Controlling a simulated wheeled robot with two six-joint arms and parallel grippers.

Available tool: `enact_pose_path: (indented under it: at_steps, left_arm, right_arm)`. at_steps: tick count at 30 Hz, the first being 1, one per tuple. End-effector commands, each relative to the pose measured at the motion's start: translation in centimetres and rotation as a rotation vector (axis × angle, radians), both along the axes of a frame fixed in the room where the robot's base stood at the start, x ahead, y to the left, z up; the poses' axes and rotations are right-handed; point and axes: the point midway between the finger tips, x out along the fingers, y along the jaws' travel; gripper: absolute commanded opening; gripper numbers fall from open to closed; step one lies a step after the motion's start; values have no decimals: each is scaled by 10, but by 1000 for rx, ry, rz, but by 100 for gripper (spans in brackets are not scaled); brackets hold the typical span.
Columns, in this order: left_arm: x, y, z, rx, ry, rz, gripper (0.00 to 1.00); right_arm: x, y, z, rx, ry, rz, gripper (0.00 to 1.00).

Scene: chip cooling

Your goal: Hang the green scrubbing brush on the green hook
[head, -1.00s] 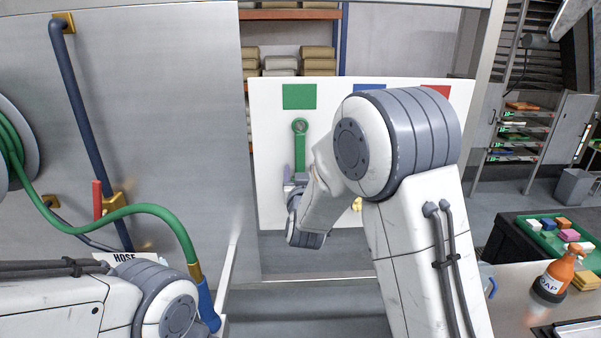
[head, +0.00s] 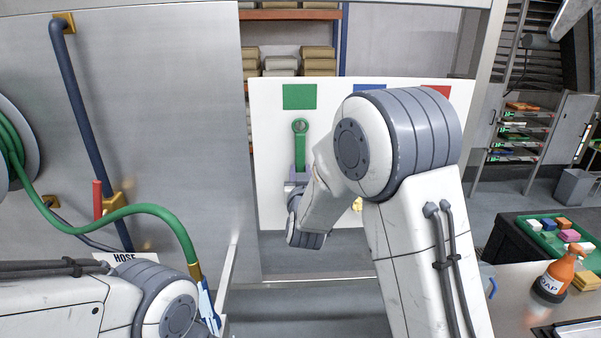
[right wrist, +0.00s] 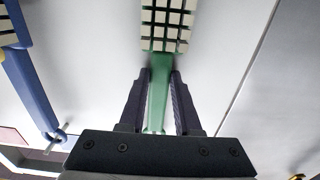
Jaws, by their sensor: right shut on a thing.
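The green scrubbing brush (head: 300,148) is upright against a white board, below a green square (head: 299,97). The ring at its handle's top faces me. I cannot make out the green hook or tell whether it passes through the ring. My right gripper (head: 299,175) is shut on the brush below the ring. The right wrist view shows the green handle (right wrist: 159,85) between the two dark fingers (right wrist: 160,88). The brush head (right wrist: 166,25) with pale bristle blocks is beyond the fingertips; my gripper hides it in the head view. My left gripper is out of view.
My right forearm covers much of the board (head: 269,200). A blue brush (right wrist: 30,90) hangs beside the green one. A green hose (head: 130,209) hangs at left. A soap bottle (head: 557,278) and green tray (head: 538,240) stand on the right.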

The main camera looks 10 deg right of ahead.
Motion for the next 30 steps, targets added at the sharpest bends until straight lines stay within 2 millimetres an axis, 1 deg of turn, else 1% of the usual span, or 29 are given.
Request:
enact_pose_path:
  at_steps: [1,2,3,4,5,13,16,20,25,30]
  left_arm:
    - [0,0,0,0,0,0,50]
    - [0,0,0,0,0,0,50]
    - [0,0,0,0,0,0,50]
    - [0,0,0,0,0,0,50]
    - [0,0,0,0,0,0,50]
    - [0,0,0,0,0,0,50]
    - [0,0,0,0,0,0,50]
    - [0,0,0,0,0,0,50]
    - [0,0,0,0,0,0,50]
    - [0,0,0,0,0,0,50]
  right_arm:
    - [0,0,0,0,-1,0,0]
    - [0,0,0,0,-1,0,36]
    - [0,0,0,0,-1,0,51]
    - [0,0,0,0,-1,0,62]
    - [0,0,0,0,-1,0,67]
    - [0,0,0,0,-1,0,67]
    - [-5,1,0,0,0,1,67]
    - [-23,5,0,-1,0,2,67]
    - [-52,11,0,0,0,2,67]
    - [-70,15,0,1,2,3,67]
